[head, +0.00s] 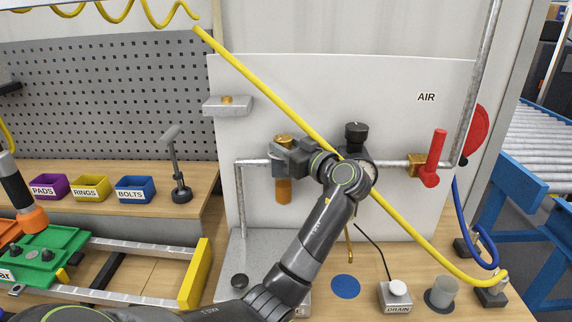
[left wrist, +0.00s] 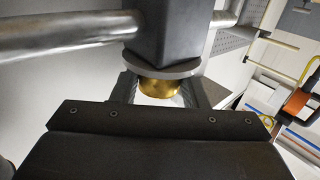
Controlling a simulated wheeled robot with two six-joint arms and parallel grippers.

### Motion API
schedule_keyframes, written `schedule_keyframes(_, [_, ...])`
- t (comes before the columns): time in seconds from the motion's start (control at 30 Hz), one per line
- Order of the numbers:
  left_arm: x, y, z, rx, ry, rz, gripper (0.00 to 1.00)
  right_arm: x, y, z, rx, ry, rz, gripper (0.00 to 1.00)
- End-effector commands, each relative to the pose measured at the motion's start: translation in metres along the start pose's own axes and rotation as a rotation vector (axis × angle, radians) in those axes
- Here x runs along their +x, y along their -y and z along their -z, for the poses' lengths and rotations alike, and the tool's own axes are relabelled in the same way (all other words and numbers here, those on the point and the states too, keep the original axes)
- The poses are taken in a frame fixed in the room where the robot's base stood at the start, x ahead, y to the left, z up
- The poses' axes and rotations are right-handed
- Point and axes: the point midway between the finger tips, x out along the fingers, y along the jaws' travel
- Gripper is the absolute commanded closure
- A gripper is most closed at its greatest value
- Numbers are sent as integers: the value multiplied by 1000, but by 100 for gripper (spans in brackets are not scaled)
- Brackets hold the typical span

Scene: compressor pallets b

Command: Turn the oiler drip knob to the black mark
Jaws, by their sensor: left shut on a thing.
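The oiler has a brass knob (head: 284,138) on top and an amber bowl (head: 283,190) below, and it sits on the left part of the horizontal pipe. My left gripper (head: 284,150) is at the oiler's top, shut on the brass knob. In the left wrist view, the brass knob (left wrist: 160,87) is between the two fingers, against a grey flange (left wrist: 163,70) on a dark body (left wrist: 172,28). My fingers and wrist hide part of the oiler's dark body in the head view. I cannot make out the black mark. My right gripper is not in view.
A yellow hose (head: 270,82) crosses diagonally in front of the panel, close to my wrist. A black knob (head: 356,132) and a red valve handle (head: 435,158) are to the right. A DRAIN button box (head: 396,298) and a cup (head: 443,292) stand on the bench below.

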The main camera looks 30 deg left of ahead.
Motion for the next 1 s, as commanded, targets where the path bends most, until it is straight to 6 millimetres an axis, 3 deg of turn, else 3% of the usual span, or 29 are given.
schedule_keyframes(0.03, [0,-2,-7,1,1,33,82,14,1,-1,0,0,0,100])
schedule_keyframes(0.3, [0,-3,-4,1,2,168,82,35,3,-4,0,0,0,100])
schedule_keyframes(0.97, [1,-4,-1,4,3,223,82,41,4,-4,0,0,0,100])
schedule_keyframes(1.0, [1,-4,-1,4,3,223,56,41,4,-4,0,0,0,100])
